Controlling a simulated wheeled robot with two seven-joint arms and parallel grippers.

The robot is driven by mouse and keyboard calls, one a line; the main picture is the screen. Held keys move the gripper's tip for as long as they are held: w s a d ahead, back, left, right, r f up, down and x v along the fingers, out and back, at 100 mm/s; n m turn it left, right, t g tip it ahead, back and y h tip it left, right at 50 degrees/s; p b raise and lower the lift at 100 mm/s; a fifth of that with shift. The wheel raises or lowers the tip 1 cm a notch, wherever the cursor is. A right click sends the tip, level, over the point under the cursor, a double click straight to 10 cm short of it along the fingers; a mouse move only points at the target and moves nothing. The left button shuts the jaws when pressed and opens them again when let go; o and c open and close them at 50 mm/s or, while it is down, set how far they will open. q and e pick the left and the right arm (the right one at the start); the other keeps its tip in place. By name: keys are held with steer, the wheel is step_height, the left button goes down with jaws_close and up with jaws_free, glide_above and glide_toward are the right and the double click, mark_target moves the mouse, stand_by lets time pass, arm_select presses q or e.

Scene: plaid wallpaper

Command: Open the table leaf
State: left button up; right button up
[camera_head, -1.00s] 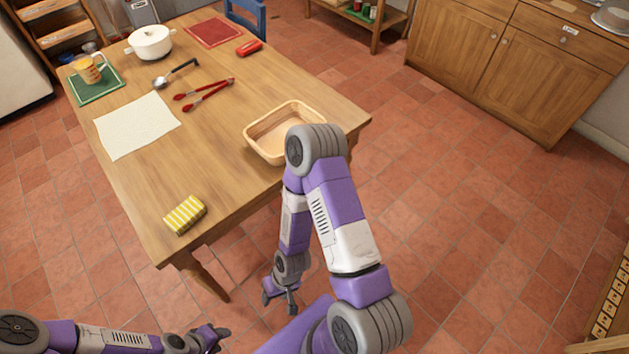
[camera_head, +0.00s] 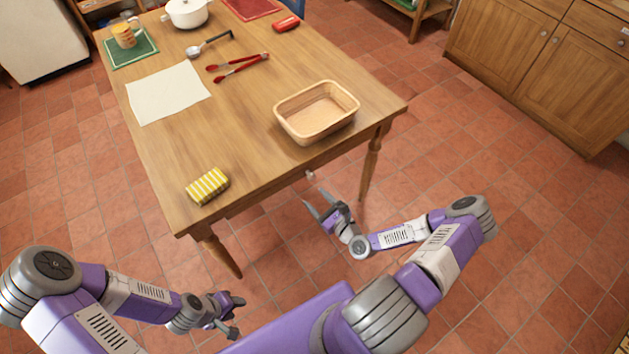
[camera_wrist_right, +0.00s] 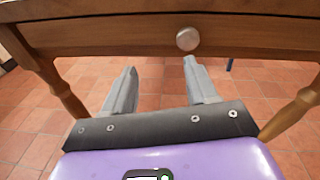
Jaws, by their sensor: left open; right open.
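The wooden table (camera_head: 240,130) stands ahead of me with its near end facing me. In the right wrist view its near edge (camera_wrist_right: 110,35) crosses the top, with a round metal knob (camera_wrist_right: 187,39) on its front panel. The knob shows small under the edge in the head view (camera_head: 310,174). My right gripper (camera_head: 322,204) is open and empty, just short of the knob and below the tabletop; its fingers (camera_wrist_right: 160,82) point toward the panel, with the knob above and slightly right of their gap. My left gripper (camera_head: 236,314) is open and empty, low in front of the table's left leg.
Cabinets (camera_head: 540,75) stand right; the floor between is clear.

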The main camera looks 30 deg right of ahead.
mark_target(313, 178)
steer(key=w+d+m, duration=0.1)
steer(key=w, duration=0.1)
steer(key=w+t+h, duration=0.1)
steer(key=w, duration=0.1)
steer(key=w+d+r+m+b, duration=0.1)
steer(key=w, duration=0.2)
steer(key=shift+d+m, duration=0.3)
steer(key=shift+d, duration=0.05)
jaws_close()
